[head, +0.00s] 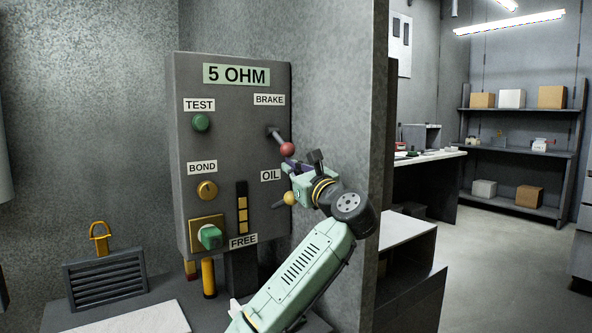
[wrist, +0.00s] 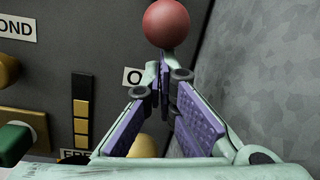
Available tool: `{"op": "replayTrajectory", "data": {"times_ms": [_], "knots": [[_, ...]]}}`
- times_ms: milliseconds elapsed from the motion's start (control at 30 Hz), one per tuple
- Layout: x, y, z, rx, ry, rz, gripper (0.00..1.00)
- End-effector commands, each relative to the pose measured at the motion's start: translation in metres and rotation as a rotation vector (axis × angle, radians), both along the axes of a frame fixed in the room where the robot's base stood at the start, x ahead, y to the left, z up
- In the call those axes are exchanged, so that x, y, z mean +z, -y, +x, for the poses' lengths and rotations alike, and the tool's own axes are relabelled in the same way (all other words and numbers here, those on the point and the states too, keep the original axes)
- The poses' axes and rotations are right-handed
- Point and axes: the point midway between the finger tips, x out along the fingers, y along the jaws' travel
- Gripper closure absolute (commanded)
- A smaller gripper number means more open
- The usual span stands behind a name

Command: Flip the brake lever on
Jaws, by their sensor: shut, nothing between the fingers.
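The brake lever (head: 286,148) has a red ball on a dark stem, under the BRAKE label (head: 269,100) at the panel's upper right. Its stem slopes down and to the right from its pivot. My gripper (head: 288,167) is shut and empty, with its fingertips just below the red ball. In the wrist view the red ball (wrist: 167,23) is at the top centre, just beyond the closed purple-padded fingers (wrist: 163,75). I cannot tell whether the fingertips touch the ball.
The grey panel (head: 230,130) also bears a green TEST button (head: 201,122), a yellow BOND knob (head: 207,190), a green knob (head: 210,237) and a yellow-ball OIL lever (head: 289,198) close under my gripper. A grey wall (head: 340,90) stands close on the right.

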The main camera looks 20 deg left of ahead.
Motion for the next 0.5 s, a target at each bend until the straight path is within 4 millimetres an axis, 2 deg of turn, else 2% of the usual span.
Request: {"op": "replayTrajectory", "data": {"times_ms": [500], "knots": [[0.0027, 0.0047, -0.0008, 0.000, 0.001, -0.001, 1.00]]}}
